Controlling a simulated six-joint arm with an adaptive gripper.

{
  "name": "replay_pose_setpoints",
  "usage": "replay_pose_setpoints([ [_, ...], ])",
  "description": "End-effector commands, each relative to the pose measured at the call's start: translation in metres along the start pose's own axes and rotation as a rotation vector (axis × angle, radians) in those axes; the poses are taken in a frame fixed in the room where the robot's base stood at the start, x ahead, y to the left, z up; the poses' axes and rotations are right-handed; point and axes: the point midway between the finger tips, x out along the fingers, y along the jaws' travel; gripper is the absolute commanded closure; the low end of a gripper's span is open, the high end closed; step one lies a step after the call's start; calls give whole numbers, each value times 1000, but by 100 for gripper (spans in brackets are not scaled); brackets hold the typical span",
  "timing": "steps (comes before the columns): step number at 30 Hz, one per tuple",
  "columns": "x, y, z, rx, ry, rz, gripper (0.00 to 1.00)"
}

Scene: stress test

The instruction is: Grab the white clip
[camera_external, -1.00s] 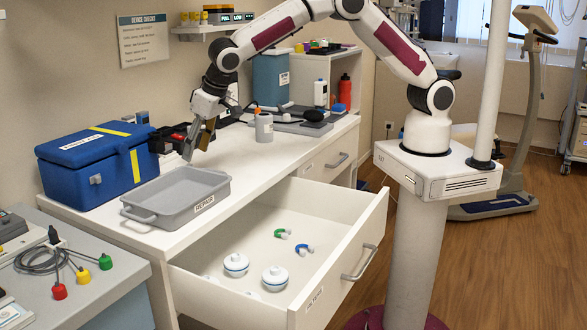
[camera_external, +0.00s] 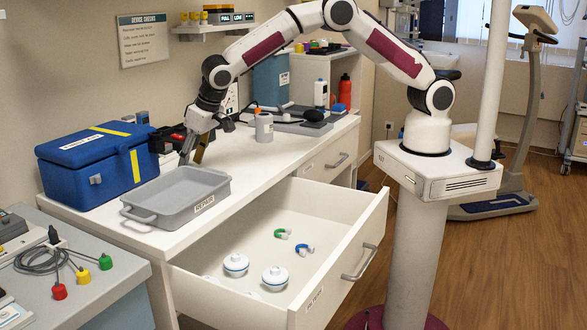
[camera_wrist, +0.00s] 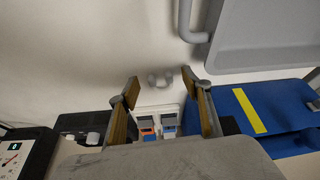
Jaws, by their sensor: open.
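My gripper (camera_external: 192,160) is open and points down over the white counter, just behind the grey tray (camera_external: 195,196). Its two fingers are spread apart in the wrist view (camera_wrist: 160,84). A small, blurred whitish piece (camera_wrist: 160,78) lies on the counter between and beyond the fingertips. It looks like the white clip, but its outline is faint against the white surface. I cannot make it out in the external view, where my gripper and the tray may hide it. Nothing is held.
The blue case (camera_external: 98,165) stands left of my gripper. The open drawer (camera_external: 340,225) holds a green clip (camera_external: 282,233), a blue clip (camera_external: 304,249) and white lidded jars (camera_external: 236,265). Dark devices (camera_external: 172,136) sit behind.

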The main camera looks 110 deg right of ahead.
Motion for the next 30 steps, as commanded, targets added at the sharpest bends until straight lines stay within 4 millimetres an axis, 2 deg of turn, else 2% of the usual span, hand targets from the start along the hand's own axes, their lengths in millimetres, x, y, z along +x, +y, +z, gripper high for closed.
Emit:
replay_pose_setpoints([
  [4,5,0,-1,0,2,-2,51],
  [18,6,0,0,0,1,-1,51],
  [22,6,0,0,0,1,-1,80],
  [30,6,0,0,0,1,-1,80],
])
